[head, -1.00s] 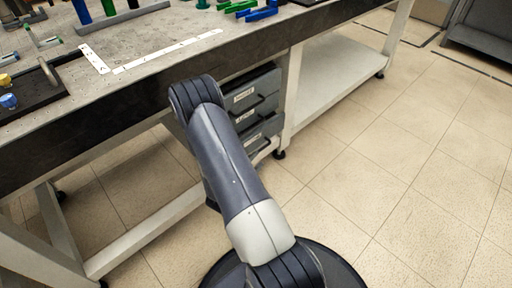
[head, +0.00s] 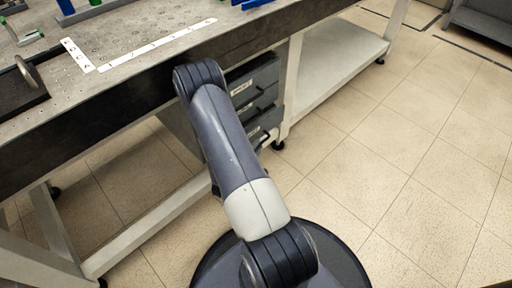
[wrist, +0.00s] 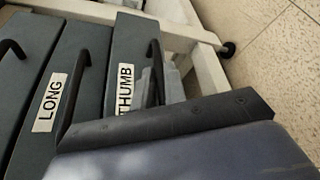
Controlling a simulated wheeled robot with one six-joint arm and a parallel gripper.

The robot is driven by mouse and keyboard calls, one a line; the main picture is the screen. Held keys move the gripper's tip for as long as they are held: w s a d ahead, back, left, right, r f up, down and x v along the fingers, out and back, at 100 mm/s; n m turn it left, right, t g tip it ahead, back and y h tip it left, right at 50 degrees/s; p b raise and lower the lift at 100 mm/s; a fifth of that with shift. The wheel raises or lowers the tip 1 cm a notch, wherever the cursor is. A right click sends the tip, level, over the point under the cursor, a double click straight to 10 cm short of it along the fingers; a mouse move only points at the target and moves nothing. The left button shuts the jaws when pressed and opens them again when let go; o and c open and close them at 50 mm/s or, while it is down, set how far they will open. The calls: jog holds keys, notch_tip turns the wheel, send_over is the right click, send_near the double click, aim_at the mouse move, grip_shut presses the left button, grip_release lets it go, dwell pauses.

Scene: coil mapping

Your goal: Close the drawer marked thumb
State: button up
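The drawer marked THUMB (wrist: 137,42) shows in the wrist view as a dark grey front with a white label and a dark bar handle. Beside it to the left is the drawer marked LONG (wrist: 88,48). I cannot tell how far the THUMB drawer stands out. My gripper's dark edge and grey-blue body (wrist: 190,150) fill the bottom of the wrist view, overlapping the lower part of the THUMB front; whether they touch is unclear. In the head view, my arm partly hides the drawer unit (head: 262,75) under the bench, and the gripper is hidden.
The bench top (head: 120,55) overhangs the drawers and carries a white L-shaped ruler (head: 160,44). A bench leg (head: 291,85) stands just right of the drawers. A low white shelf (head: 340,70) extends beyond it. The tiled floor (head: 410,165) at right is clear.

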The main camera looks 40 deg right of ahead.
grip_shut()
jog(key=w+b, duration=0.1)
jog(key=w, duration=0.3)
jog(key=shift+w+a, duration=0.1)
jog(key=shift+a, duration=0.1)
jog(key=shift+o, duration=2.1)
grip_release()
jog(key=shift+o, duration=0.3)
